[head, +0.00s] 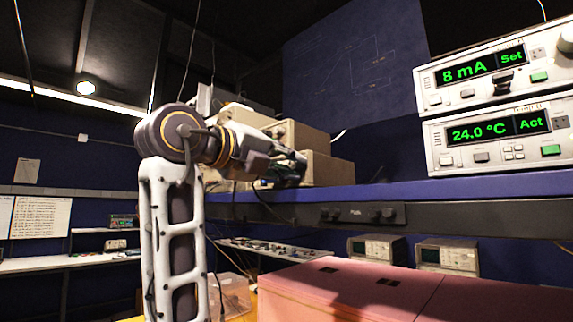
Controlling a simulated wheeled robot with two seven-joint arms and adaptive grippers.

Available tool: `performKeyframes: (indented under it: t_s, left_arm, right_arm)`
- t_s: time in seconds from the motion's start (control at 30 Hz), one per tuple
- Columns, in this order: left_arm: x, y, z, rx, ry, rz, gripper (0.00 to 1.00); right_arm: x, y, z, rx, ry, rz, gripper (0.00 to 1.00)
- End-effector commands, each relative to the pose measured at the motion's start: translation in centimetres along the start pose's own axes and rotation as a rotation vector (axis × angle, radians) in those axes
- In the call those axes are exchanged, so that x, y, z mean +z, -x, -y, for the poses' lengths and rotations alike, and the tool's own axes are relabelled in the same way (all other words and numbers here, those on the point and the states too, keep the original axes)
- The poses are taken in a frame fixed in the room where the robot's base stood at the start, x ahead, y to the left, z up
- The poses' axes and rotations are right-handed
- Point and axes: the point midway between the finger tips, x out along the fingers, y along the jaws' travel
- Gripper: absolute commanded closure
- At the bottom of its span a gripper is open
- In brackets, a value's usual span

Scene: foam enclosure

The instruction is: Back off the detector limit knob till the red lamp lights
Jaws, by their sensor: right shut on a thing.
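My right arm rises in the head view, and its right gripper (288,170) reaches right to the front of the beige instrument boxes (328,169) on the blue shelf. The gripper is dark and seen from the side. Its fingers are shut on a small part there, apparently the detector limit knob, which the fingers hide. I see no lit red lamp on the visible faces of the boxes; their fronts are partly covered by my arm. My left gripper is not in view.
Two white instruments with green displays (493,72) are stacked at right, reading 8 mA and 24.0 °C. A blue shelf edge (450,190) runs below. A pink box (345,290) stands low in front. Small oscilloscopes (447,256) sit beneath the shelf.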

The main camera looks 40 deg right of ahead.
Motion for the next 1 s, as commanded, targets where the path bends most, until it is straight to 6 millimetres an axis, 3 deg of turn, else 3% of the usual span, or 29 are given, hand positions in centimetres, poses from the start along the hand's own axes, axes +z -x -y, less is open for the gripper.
performKeyframes:
  t_s: [0.47, 0.5, 0.57, 0.77, 0.87, 1.0]
  left_arm:
    - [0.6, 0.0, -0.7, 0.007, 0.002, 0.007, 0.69]
    - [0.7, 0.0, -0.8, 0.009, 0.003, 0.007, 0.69]
    - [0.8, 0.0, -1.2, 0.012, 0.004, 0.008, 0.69]
    - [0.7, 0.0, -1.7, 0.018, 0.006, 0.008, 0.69]
    - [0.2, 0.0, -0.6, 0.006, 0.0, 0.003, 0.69]
    - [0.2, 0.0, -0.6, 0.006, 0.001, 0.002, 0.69]
  right_arm:
    - [0.0, 0.0, -0.1, 0.002, 0.018, -0.002, 1.0]
    - [0.0, 0.0, -0.1, 0.002, 0.018, -0.002, 0.76]
    - [0.0, 0.0, -0.1, 0.002, 0.018, -0.002, 0.69]
    - [0.0, 0.0, -0.1, 0.001, 0.018, -0.001, 0.69]
    - [0.0, 0.0, 0.0, 0.001, 0.017, -0.001, 0.69]
    - [0.0, 0.4, 0.0, 0.001, 0.017, -0.001, 0.69]
